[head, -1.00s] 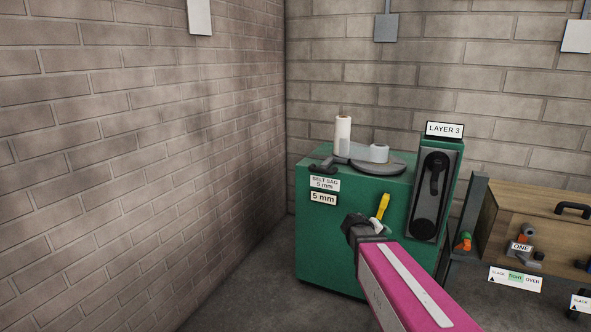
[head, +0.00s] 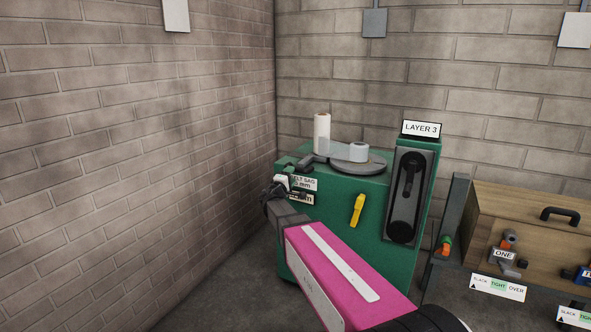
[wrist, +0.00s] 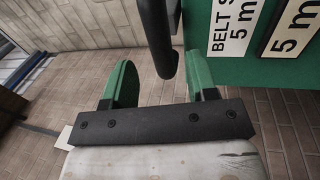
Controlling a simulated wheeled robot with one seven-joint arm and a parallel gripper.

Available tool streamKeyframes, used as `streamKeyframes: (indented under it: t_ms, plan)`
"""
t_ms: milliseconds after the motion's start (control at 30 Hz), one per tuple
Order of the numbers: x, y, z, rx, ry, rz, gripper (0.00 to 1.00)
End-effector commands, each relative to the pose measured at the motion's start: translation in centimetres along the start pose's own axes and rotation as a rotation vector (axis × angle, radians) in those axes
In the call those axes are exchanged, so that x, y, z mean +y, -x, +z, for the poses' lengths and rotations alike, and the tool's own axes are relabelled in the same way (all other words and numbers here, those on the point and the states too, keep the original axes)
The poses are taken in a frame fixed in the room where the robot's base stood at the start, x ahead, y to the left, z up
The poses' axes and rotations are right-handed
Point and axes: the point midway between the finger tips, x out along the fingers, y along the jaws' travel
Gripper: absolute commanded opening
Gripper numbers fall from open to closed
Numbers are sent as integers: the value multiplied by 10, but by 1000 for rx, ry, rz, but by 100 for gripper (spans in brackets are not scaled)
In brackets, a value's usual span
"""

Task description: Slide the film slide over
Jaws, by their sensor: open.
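A green machine (head: 345,205) stands in the corner, with a turntable (head: 362,166) and a white film roll (head: 321,135) on top. A dark rounded bar (wrist: 157,40) shows in the wrist view, its lower end between the two green fingers of my gripper (wrist: 160,68). It looks like the film slide's handle, but no label confirms this. The fingers are apart, with a gap on both sides of the bar. In the head view my gripper (head: 281,184) is at the machine's left front edge, partly covering the belt sag label (head: 305,183); the bar is not clear there.
A yellow handle (head: 357,210) is on the machine's front, right of my gripper. A belt panel (head: 408,190) marked LAYER 3 stands at its right. A wooden box (head: 520,215) is farther right. The brick wall (head: 130,170) is on the left, with floor between.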

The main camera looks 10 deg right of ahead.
Motion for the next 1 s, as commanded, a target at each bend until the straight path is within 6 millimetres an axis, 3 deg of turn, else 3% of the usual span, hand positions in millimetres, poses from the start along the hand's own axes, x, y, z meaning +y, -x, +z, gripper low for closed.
streamKeyframes:
  t_ms: [200,400,833,1000]
  plan:
    - [-1,-41,-1,-2,1,0,53]
    - [-1,-64,-1,-1,1,-1,53]
    - [0,-70,0,0,0,-1,53]
    - [0,-70,0,0,0,-1,0]
